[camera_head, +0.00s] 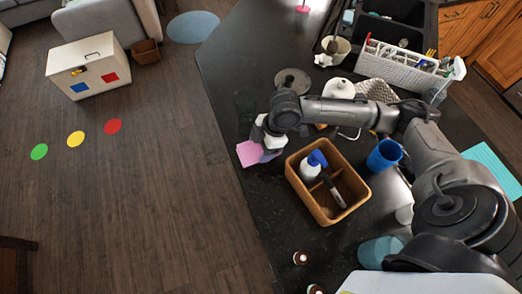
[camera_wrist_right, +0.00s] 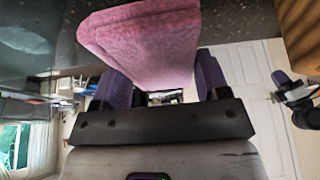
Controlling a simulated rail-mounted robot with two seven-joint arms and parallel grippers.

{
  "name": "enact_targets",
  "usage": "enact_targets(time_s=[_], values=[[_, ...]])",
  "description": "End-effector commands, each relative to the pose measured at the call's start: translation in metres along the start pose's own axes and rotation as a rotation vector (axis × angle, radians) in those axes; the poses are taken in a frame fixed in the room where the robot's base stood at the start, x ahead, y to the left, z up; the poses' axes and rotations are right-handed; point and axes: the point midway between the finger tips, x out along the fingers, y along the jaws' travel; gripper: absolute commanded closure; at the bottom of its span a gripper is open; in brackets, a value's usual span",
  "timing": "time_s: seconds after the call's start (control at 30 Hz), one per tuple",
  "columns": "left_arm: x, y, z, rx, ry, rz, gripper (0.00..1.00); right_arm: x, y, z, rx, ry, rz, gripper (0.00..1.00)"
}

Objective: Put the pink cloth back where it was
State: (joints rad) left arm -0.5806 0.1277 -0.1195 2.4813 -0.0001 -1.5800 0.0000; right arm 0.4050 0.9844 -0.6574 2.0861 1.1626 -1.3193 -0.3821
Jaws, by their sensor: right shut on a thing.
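The pink cloth (camera_head: 249,152) shows at the tip of my right gripper (camera_head: 268,151) in the head view, beside the left edge of the dark counter. In the right wrist view the pink cloth (camera_wrist_right: 145,42) is folded and stands between the two purple-grey fingers of the right gripper (camera_wrist_right: 160,80). The fingers are shut on it. The wrist view shows the cloth close to the dark counter surface; I cannot tell whether it touches. My left gripper is not in view.
A wooden caddy (camera_head: 293,178) with bottles stands just right of the gripper. A blue cup (camera_head: 385,154), a white pot (camera_head: 340,89) and a grey round lid (camera_head: 293,80) are nearby. A white utensil rack (camera_head: 405,72) stands farther back. The counter (camera_head: 240,60) is clear toward the upper left.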

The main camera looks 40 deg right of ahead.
Motion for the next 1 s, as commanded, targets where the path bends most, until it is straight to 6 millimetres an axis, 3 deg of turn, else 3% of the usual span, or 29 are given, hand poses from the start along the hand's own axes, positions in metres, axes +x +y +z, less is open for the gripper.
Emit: enact_targets(time_s=[0.17, 0.47, 0.87, 0.9, 1.0], values=[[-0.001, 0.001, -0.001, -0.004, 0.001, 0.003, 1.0, 0.006, 0.0, 0.001, 0.002, -0.001, -0.001, 0.54], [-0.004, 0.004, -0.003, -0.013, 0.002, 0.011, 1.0, 0.037, -0.001, 0.014, 0.002, -0.002, -0.001, 0.54], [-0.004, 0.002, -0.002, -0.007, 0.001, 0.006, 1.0, 0.041, -0.001, 0.016, 0.001, 0.0, 0.0, 0.54], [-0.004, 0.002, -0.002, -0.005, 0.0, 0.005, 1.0, 0.041, -0.001, 0.016, 0.0, 0.0, 0.0, 0.28], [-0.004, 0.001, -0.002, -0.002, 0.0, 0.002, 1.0, 0.041, -0.001, 0.016, 0.0, 0.0, 0.0, 0.18]])
